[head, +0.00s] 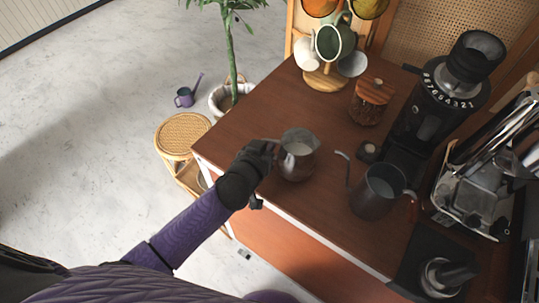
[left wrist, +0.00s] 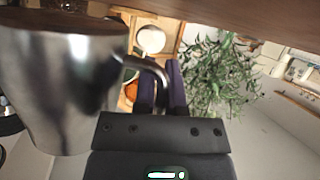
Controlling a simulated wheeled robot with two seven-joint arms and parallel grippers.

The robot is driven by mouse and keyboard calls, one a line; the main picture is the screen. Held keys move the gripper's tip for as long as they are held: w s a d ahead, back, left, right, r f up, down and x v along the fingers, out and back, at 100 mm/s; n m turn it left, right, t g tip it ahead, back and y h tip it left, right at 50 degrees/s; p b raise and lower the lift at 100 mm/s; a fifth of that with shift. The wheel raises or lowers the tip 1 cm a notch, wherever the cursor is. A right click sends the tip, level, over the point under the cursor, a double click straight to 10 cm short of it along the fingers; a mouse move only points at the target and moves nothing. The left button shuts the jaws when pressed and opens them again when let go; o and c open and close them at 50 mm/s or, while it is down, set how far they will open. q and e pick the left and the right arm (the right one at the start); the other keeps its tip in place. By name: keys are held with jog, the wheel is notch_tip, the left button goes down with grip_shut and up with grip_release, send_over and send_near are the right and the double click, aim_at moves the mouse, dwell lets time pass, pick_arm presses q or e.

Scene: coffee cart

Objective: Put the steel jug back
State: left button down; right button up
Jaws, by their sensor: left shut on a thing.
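The steel jug (head: 298,160) is upright at the left part of the wooden cart top (head: 240,130), with something pale inside it. My left gripper (head: 268,150) reaches in from the left and is shut on the jug's handle. In the left wrist view, the jug's shiny body (left wrist: 65,90) fills the left side, and its curved handle (left wrist: 150,68) runs to the gripper fingers (left wrist: 162,85). I cannot tell whether the jug's base touches the cart top. My right gripper is not in view.
A dark gooseneck kettle (head: 378,192) stands right of the jug. Behind are a wood-lidded jar (head: 370,102), a mug tree (head: 325,78) and a black grinder (head: 436,108). An espresso machine (head: 490,170) is at the right.

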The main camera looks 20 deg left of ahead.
pick_arm(q)
jog(key=shift+f+b, duration=0.3)
jog(key=shift+f, duration=0.8)
jog(key=c, duration=0.7)
grip_release()
jog(key=shift+r, duration=0.1)
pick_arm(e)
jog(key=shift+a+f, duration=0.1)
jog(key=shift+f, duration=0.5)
